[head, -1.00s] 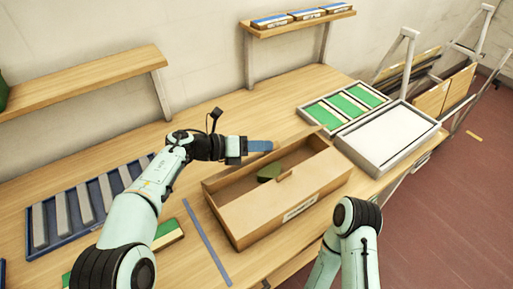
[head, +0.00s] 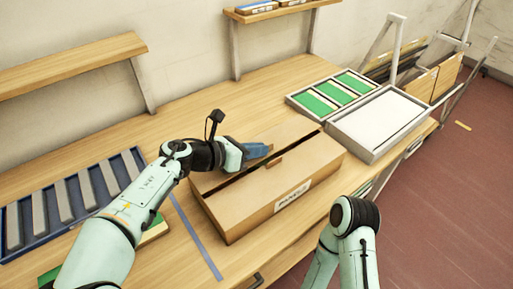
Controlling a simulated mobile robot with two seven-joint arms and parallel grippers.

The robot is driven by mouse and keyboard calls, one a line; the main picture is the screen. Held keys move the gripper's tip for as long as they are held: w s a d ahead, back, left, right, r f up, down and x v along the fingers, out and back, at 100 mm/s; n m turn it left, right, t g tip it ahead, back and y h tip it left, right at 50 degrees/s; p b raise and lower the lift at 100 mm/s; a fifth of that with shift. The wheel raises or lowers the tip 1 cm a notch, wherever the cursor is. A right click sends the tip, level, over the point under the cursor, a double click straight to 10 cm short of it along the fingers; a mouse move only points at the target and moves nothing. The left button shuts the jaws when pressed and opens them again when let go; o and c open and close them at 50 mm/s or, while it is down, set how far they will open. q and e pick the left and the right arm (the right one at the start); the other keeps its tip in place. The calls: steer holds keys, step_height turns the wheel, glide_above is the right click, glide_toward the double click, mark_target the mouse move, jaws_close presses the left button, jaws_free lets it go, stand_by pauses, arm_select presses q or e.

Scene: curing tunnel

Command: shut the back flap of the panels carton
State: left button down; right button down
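The panels carton (head: 264,212) is a brown box with a white label on its front, standing on the bench. Its front flap (head: 245,192) lies over the front part of the top. Its back flap (head: 290,133) is folded down nearly level, with a narrow dark slit between the two flaps. My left gripper (head: 257,151) has its blue fingers together and empty, at the back flap's upper side near its left part. Whether they touch it is hard to tell. My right gripper is out of view; only part of my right arm shows.
A blue rack (head: 62,238) with grey bars lies at left. A tray with green panels (head: 333,95) and a grey-rimmed white tray (head: 354,150) sit right of the carton. A blue strip (head: 197,238) lies left of it. Shelves (head: 70,64) hang over the bench.

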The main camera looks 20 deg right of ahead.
arm_select(q)
steer(key=shift+s+d+f, duration=0.1)
steer(key=shift+s+f, duration=0.05)
steer(key=shift+f, duration=0.2)
steer(key=c, duration=1.3)
jaws_free()
steer(key=shift+r, duration=0.1)
steer(key=shift+a+r, duration=0.15)
steer(key=shift+a, duration=0.05)
steer(key=p+v, duration=0.1)
steer(key=v, duration=1.1)
steer(key=shift+a+r, duration=0.1)
steer(key=shift+a, duration=0.2)
steer(key=shift+s+a, duration=0.1)
steer(key=shift+a, duration=0.05)
